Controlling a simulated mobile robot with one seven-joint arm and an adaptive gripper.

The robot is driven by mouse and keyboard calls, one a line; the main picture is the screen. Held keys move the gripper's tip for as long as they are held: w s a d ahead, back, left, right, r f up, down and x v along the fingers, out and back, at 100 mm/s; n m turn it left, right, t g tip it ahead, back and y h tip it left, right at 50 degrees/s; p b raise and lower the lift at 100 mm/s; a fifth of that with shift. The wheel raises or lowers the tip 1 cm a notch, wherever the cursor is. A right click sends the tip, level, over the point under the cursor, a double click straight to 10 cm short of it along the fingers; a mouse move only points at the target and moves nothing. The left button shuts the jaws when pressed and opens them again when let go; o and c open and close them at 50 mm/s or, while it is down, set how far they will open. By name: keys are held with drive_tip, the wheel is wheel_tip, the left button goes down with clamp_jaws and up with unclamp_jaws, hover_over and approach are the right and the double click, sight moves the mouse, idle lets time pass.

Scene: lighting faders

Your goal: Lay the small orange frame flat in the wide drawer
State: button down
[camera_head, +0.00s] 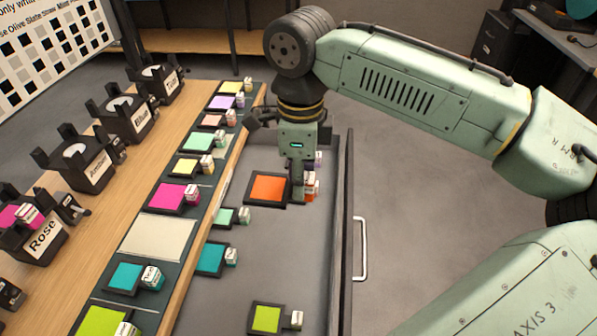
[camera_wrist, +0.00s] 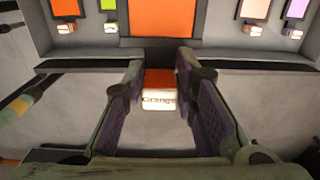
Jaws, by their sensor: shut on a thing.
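The small orange frame (camera_head: 268,188) has a dark border and is held at the left of my gripper (camera_head: 297,190), over the inside of the wide grey drawer (camera_head: 262,240). It looks roughly level. I cannot tell whether it touches the drawer floor. In the wrist view the orange panel (camera_wrist: 152,20) shows at the top. Its white tab reading "Orange" (camera_wrist: 159,99) sits between the fingers of my gripper (camera_wrist: 160,105), which is shut on it. Part of the tab is hidden by the fingers in the head view.
In the drawer lie mint (camera_head: 222,217), teal (camera_head: 211,258) and lime (camera_head: 266,318) frames. The wooden bench (camera_head: 130,190) at the left carries a row of coloured frames and black labelled holders. The drawer front with its handle (camera_head: 361,248) stands at the right. Drawer floor between teal and lime is clear.

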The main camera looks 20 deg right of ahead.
drive_tip(key=shift+f+b, duration=9.4)
drive_tip(key=shift+f, duration=4.65)
drive_tip(key=shift+w+a+p, duration=0.1)
drive_tip(key=shift+a+p, duration=0.15)
drive_tip(key=shift+p, duration=0.05)
drive_tip(key=shift+f+b, duration=0.65)
drive_tip(key=shift+f, duration=0.65)
drive_tip(key=c, duration=1.2)
unclamp_jaws()
